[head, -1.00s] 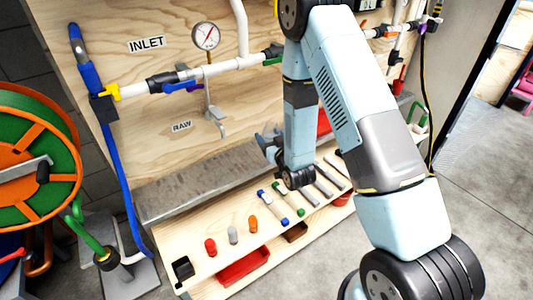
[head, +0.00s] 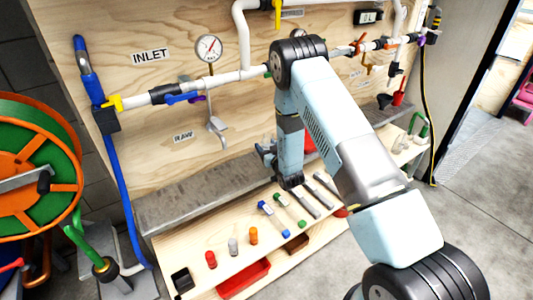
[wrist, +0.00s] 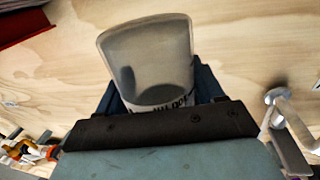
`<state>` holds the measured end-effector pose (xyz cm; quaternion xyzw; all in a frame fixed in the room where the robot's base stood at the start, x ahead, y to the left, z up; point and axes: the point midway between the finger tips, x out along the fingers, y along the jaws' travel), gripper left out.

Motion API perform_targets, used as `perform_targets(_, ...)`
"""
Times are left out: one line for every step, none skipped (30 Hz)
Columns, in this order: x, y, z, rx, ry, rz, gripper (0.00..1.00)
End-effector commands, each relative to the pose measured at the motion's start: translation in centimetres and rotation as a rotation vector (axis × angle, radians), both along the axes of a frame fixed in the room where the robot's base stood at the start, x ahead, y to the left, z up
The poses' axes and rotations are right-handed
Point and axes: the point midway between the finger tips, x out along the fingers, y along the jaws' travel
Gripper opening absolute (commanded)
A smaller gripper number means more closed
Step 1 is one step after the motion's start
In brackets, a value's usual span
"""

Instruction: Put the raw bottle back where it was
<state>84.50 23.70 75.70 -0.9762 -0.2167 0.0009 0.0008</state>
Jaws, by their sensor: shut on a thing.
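In the wrist view a translucent grey bottle (wrist: 150,65) with a lettered band near its lower visible edge sits between the jaws of my gripper (wrist: 155,108). The lettering is only partly readable, so I cannot confirm that it is the raw bottle. In the head view my gripper (head: 266,152) hangs in front of the plywood wall, above the grey metal ledge, right of the tap (head: 217,130) and the RAW label (head: 183,137). The bottle is not clearly visible there.
A wooden bench (head: 195,247) holds red (head: 211,260), grey (head: 233,247) and orange (head: 253,236) small items, a black box (head: 181,280) and several tools. A grey ledge (head: 185,200) runs behind it. Pipes and a gauge (head: 208,48) are on the wall.

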Motion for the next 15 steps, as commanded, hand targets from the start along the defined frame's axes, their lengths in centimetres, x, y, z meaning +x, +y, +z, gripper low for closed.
perform_targets(0.2,0.0,-0.2,0.0,-0.001,0.0,0.23)
perform_targets(0.3,0.0,-0.3,0.0,-0.001,0.0,0.23)
perform_targets(0.5,0.0,-0.7,0.0,0.0,0.0,0.23)
perform_targets(0.5,0.1,-1.0,-0.001,0.002,0.0,0.23)
perform_targets(0.5,0.1,-1.4,0.0,0.002,0.0,0.23)
perform_targets(0.5,0.1,-1.9,0.0,0.001,0.001,0.23)
perform_targets(0.5,0.1,-2.3,0.0,0.001,0.001,0.23)
perform_targets(0.5,0.1,-2.7,0.0,0.001,0.001,0.23)
perform_targets(0.5,0.1,-3.1,0.0,0.001,0.001,0.23)
perform_targets(0.5,0.1,-3.3,0.0,0.001,0.001,0.23)
perform_targets(0.5,0.1,-3.5,0.0,0.001,0.001,0.23)
perform_targets(0.5,0.0,-3.7,0.0,0.001,0.001,0.23)
perform_targets(0.5,0.0,-3.7,0.0,0.0,0.001,0.23)
perform_targets(0.5,0.0,-3.7,0.0,0.0,0.0,0.23)
perform_targets(0.5,0.0,-3.6,0.0,0.0,0.0,0.23)
